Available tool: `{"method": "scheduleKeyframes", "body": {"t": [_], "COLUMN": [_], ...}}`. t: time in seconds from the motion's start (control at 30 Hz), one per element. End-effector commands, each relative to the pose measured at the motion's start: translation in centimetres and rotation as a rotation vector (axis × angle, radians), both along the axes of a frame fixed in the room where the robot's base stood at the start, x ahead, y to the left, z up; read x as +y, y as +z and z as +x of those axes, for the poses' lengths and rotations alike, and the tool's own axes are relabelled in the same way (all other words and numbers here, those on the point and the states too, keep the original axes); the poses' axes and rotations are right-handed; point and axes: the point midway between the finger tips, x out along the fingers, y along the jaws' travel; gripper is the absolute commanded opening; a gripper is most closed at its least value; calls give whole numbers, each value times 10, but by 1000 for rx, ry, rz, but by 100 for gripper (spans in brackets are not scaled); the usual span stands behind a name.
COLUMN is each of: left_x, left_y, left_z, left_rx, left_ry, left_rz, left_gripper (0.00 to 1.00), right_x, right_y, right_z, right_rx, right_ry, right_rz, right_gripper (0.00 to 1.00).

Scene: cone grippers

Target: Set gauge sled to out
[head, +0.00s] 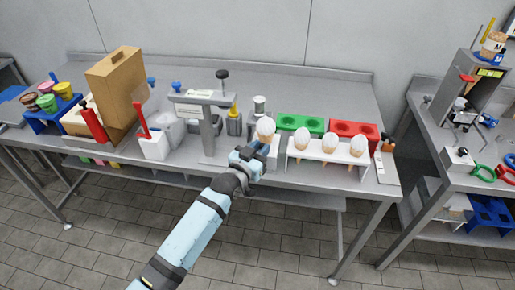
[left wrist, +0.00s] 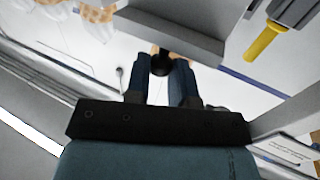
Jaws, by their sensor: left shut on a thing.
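My left gripper (head: 251,158) is at the front edge of the middle table, just below the nearest white-topped cone (head: 265,129). In the left wrist view its two dark blue fingers (left wrist: 163,80) are shut on a small round black knob (left wrist: 161,62). The knob sits in front of a grey metal part (left wrist: 175,35). I take the knob to be the gauge sled's, but its body and position are mostly hidden behind my gripper in the head view. My right gripper is in neither view.
A grey T-shaped stand (head: 207,126) rises left of my gripper. A white rack (head: 329,155) of cones stands to the right, with green (head: 299,122) and red (head: 353,129) trays behind. A yellow-tipped tool (left wrist: 262,42) is close by in the wrist view.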

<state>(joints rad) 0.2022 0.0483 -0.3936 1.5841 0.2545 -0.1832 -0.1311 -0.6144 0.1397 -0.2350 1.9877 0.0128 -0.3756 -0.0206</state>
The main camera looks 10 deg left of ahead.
Motion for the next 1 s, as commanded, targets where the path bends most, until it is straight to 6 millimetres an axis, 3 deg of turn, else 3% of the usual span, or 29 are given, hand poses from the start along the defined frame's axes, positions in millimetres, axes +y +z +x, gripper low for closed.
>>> {"method": "scheduleKeyframes", "body": {"t": [0.03,0.13,0.53,1.0], "left_x": [-4,-3,3,42], "left_y": [0,0,-1,-1], "left_z": [-1,-1,-10,-100], "left_rx": [1,1,2,3], "left_ry": [-6,-5,-3,-5], "left_rz": [-3,-3,-1,-1], "left_gripper": [27,48,48,48], "right_x": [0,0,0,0], "right_y": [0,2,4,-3], "right_z": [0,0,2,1], "right_rx": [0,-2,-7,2], "right_ry": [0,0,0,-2], "right_rz": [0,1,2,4], "right_gripper": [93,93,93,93]}}
